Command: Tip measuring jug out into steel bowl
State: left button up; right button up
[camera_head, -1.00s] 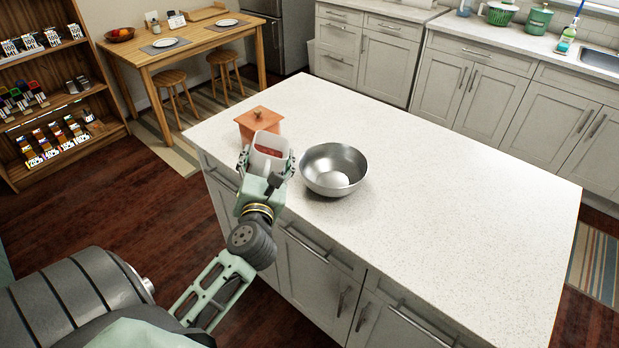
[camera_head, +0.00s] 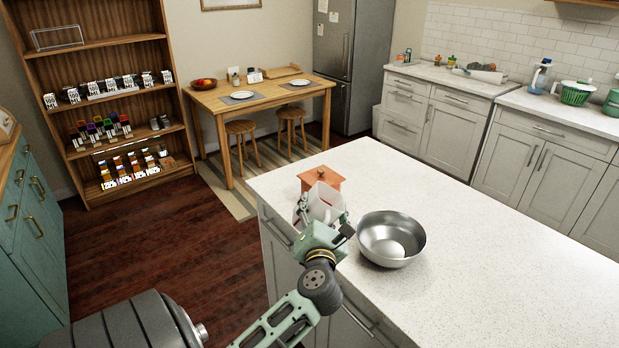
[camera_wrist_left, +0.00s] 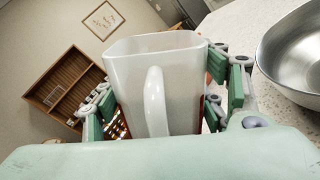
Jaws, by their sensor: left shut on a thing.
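The white measuring jug (camera_head: 324,203) is at the near left end of the island counter, left of the bowl. My left gripper (camera_head: 320,215) is shut on it, with a finger on each side. The jug leans in the head view. In the left wrist view the jug (camera_wrist_left: 155,85) stands between the green finger pads with its handle towards the camera; its inside is hidden there. The steel bowl (camera_head: 378,232) stands upright on the counter, apart from the jug, with a pale round patch inside. It also shows in the left wrist view (camera_wrist_left: 292,70). My right gripper is not in view.
The counter right of the bowl is clear. A dining table (camera_head: 262,97), stools and a wooden shelf (camera_head: 105,60) stand further back.

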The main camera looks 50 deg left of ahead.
aim_at(341, 209)
pick_arm(q)
jog(key=shift+m, duration=0.9)
jog(key=w+d, duration=0.3)
jog(key=shift+w+d+f+b, duration=0.25)
jog(key=shift+w+b, duration=0.05)
jog(key=shift+w, duration=0.1)
jog(key=w+d+r+m+p, duration=0.3)
jog(key=w+d+m+p, duration=0.2)
jog(key=m+p, duration=0.8)
jog(key=shift+w+d+r+m+p, duration=0.25)
jog(key=shift+w+m+p, duration=0.2)
jog(key=shift+m, duration=1.15)
jog(key=shift+d, duration=0.1)
